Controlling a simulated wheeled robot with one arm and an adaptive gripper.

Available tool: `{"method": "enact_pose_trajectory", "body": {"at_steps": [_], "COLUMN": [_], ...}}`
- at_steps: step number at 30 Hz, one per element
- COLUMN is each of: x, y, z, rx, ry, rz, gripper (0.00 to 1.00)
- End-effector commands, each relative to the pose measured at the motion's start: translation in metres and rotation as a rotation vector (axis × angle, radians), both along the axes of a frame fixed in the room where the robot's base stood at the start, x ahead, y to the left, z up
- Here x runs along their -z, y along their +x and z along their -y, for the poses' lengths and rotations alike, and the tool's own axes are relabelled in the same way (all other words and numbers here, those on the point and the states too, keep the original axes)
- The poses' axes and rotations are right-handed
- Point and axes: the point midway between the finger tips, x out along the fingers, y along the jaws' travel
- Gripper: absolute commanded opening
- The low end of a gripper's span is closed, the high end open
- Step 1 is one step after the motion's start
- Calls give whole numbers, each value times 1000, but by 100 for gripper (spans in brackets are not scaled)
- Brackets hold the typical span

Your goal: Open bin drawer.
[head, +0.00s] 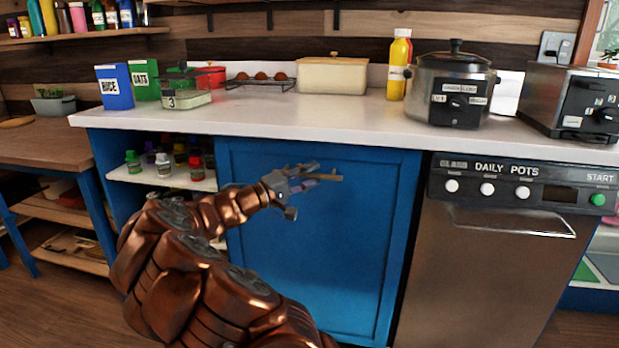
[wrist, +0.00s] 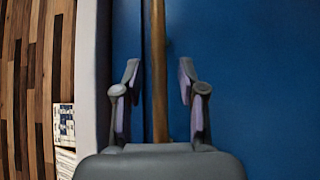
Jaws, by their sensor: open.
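The bin drawer (head: 300,265) is a wide blue front under the white counter, and it looks closed. A brass bar handle (head: 334,178) runs sideways near its top edge. My gripper (head: 312,175) is at this handle, with its fingers open. In the wrist view, the blue drawer front (wrist: 260,90) fills the right side. The brass handle (wrist: 157,45) passes between the two spread fingers of my gripper (wrist: 160,95), with a gap on each side. Part of the handle is hidden behind the gripper in the head view.
A dishwasher (head: 490,270) stands right of the drawer. An open shelf (head: 165,178) with several small bottles is on the left. The counter (head: 300,115) above holds boxes, a bread bin (head: 332,76), a slow cooker (head: 452,88) and a toaster oven (head: 570,103).

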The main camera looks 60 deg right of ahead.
Motion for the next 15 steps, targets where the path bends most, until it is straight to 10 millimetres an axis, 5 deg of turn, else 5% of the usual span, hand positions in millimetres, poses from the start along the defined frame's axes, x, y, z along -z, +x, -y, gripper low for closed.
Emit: {"method": "enact_pose_trajectory", "body": {"at_steps": [6,15], "x": [0,0], "y": [0,0], "z": [0,0], "rx": [-1,-1], "ry": [0,1], "rz": [0,0], "gripper": [38,7]}}
